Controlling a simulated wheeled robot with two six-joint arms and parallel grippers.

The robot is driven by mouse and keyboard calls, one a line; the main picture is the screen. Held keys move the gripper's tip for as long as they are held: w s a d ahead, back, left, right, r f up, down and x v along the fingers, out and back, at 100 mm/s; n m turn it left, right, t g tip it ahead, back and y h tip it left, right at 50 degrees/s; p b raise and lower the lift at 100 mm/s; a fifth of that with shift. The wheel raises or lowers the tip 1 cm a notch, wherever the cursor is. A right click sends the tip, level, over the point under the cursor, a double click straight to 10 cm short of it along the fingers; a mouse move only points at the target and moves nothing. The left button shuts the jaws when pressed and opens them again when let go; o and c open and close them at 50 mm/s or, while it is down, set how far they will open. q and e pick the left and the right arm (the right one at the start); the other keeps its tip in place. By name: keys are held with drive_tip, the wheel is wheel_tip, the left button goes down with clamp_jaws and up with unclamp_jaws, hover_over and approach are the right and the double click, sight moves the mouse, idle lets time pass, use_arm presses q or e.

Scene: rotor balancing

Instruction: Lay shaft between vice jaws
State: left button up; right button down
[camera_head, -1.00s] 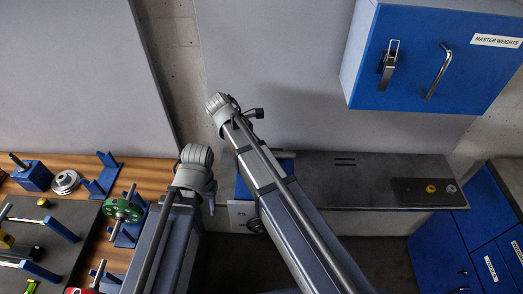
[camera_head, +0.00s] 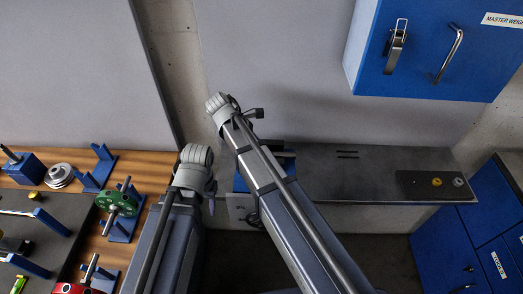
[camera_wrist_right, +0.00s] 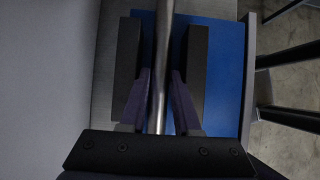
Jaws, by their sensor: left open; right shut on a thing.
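In the right wrist view, the steel shaft (camera_wrist_right: 162,50) runs lengthwise down the middle, between the dark fingers of my right gripper (camera_wrist_right: 161,85), which is shut on it. The black vice jaws (camera_wrist_right: 193,75) stand on both sides of the shaft, with blue vice body (camera_wrist_right: 222,70) beside them. The shaft's height relative to the jaws is unclear. In the head view, my right arm hides its gripper and most of the vice (camera_head: 240,184). My left gripper (camera_head: 212,203) barely shows past its wrist, away from the shaft; it is open.
The grey bench (camera_head: 370,178) carries a dark pad (camera_head: 410,184) with small rings. A blue cabinet (camera_head: 425,75) hangs above it. A wooden table (camera_head: 150,190) at left holds a green rotor (camera_head: 118,203) on a blue stand. Blue drawers (camera_head: 450,240) stand at right.

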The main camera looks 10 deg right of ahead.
drive_tip(key=c, duration=0.5)
unclamp_jaws()
drive_tip(key=shift+c, duration=1.4)
wheel_tip(320, 180, up, 9)
drive_tip(key=p, duration=0.9)
